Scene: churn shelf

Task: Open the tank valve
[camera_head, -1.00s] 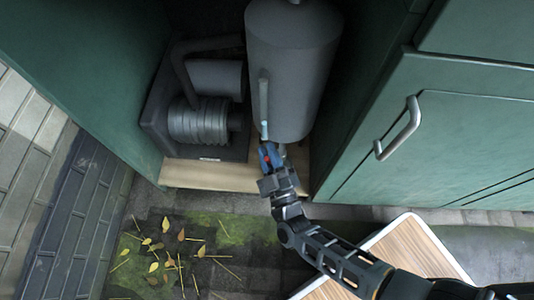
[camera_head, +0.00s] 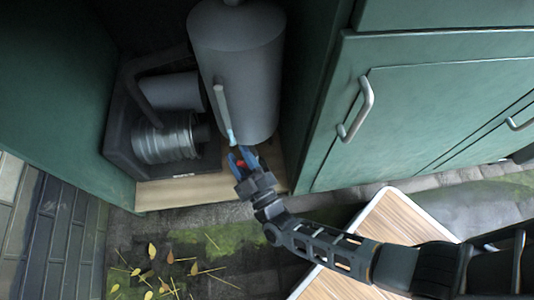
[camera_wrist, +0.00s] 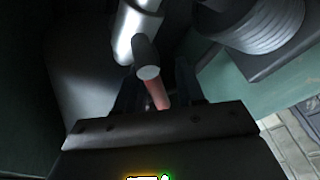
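The grey tank (camera_head: 240,70) stands upright in the open green cabinet, with a pale pipe (camera_head: 223,108) down its front. In the wrist view, a silver pipe (camera_wrist: 133,38) ends in a dark fitting with a red valve handle (camera_wrist: 157,93). Contact is hard to tell in the shadow.
Closed green doors with a metal handle (camera_head: 357,110) stand to the right. A wooden board (camera_head: 378,222) lies under my arm. Leaves and straw lie on the mossy ground.

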